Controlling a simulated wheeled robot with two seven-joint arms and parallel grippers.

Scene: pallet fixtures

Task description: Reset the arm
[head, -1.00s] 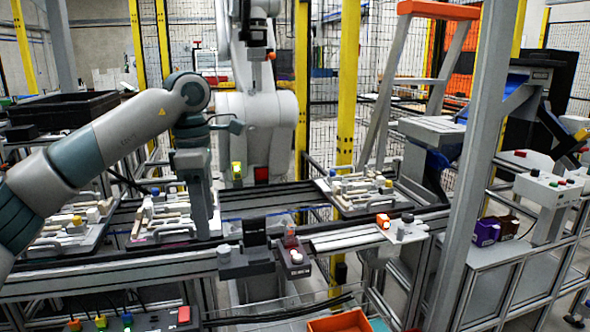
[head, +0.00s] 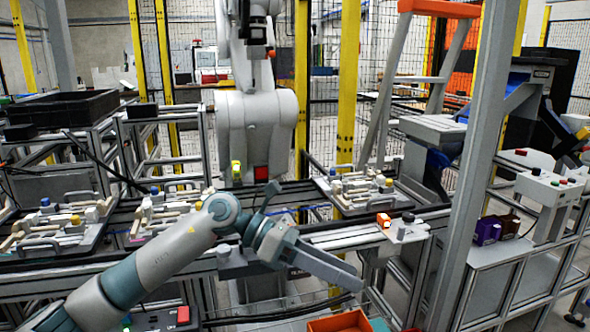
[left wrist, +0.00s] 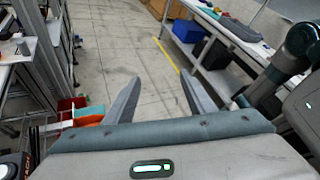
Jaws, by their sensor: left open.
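My left arm comes in from the lower left of the head view, and its forearm crosses in front of the conveyor. My left gripper (head: 357,277) points to the lower right, in front of the conveyor's near rail. In the left wrist view its two grey fingers (left wrist: 160,78) stand wide apart, with only floor seen between them. Nothing is held. My right gripper is in neither view.
Pallets with fixture parts sit on the conveyor at left (head: 62,238), centre (head: 150,240) and right (head: 362,192). An orange bin (head: 340,321) is below the gripper. A grey post (head: 478,170) stands to the right. Open floor (left wrist: 150,55) shows in the wrist view.

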